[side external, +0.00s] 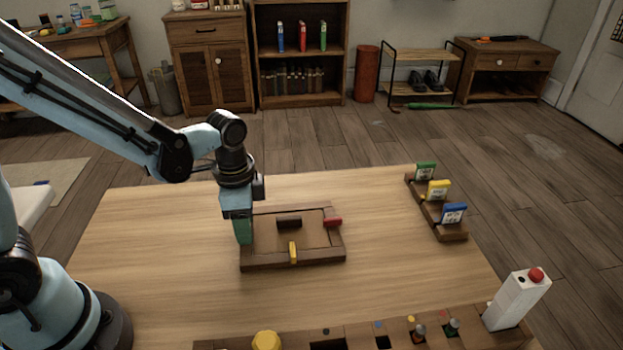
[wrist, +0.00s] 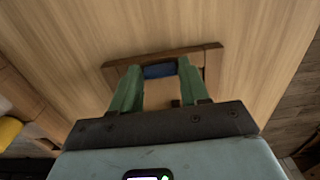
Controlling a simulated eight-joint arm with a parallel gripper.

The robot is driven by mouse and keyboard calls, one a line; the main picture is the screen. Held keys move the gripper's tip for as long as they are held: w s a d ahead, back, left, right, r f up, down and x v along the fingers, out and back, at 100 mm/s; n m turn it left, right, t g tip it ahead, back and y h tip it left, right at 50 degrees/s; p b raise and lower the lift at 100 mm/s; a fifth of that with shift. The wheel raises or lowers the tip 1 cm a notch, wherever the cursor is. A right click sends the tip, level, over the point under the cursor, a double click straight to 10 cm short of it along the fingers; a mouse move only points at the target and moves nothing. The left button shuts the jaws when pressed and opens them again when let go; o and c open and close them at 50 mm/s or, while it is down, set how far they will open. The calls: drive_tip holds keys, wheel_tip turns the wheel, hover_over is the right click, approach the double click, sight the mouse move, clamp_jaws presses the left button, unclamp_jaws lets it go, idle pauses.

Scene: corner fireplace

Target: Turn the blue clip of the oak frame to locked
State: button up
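The oak frame (side external: 262,262) lies flat on the table, with a dark block (side external: 289,222) on its middle panel. A red clip (side external: 333,222) is at its right side and a yellow clip (side external: 293,252) at its near side. My gripper (side external: 243,241) is down at the frame's left side and hides the blue clip in the side view. In the wrist view, the blue clip (wrist: 158,71) lies between the green fingertips of my gripper (wrist: 160,68). It nearly fills the gap, and I cannot tell whether both fingers press on it.
A wooden rack (side external: 452,233) with green, yellow and blue tags stands at the table's right. A white box with a red button (side external: 517,299) and a wooden tray (side external: 365,335) with several small items line the near edge. The tabletop between the frame and rack is clear.

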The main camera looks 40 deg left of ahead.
drive_tip(key=c, duration=0.6)
drive_tip(key=shift+n, duration=0.4)
drive_tip(key=n, duration=0.3)
drive_tip(key=shift+n, duration=0.4)
drive_tip(key=n, duration=0.4)
drive_tip(key=shift+n, duration=0.3)
drive_tip(key=n, duration=0.8)
drive_tip(key=shift+n, duration=0.3)
